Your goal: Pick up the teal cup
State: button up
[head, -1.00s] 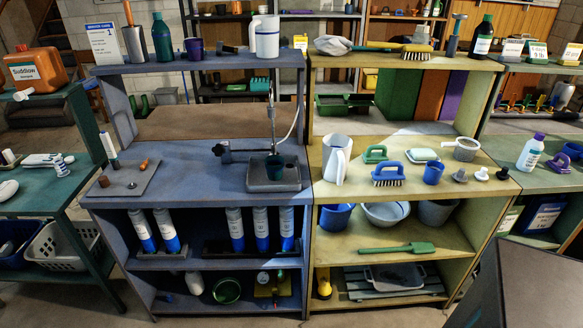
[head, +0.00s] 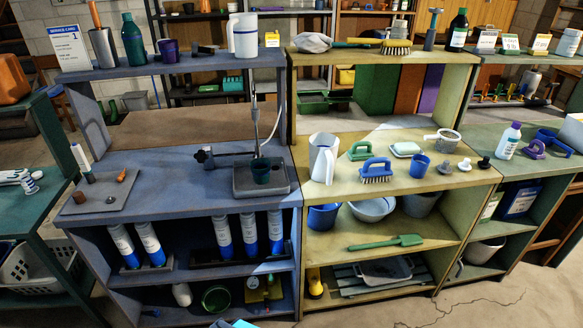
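The teal cup (head: 261,170) is small and dark. It stands upright in a grey square tray (head: 281,184) on the blue-grey bench, under a thin upright metal spout (head: 256,118).
An upper shelf (head: 190,67) runs above the bench. Open floor lies at lower right.

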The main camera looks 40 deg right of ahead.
aim_at(260, 172)
jog(key=z, duration=0.6)
jog(key=k, duration=1)
jog(key=u, duration=0.05)
jog(key=i, duration=0.9)
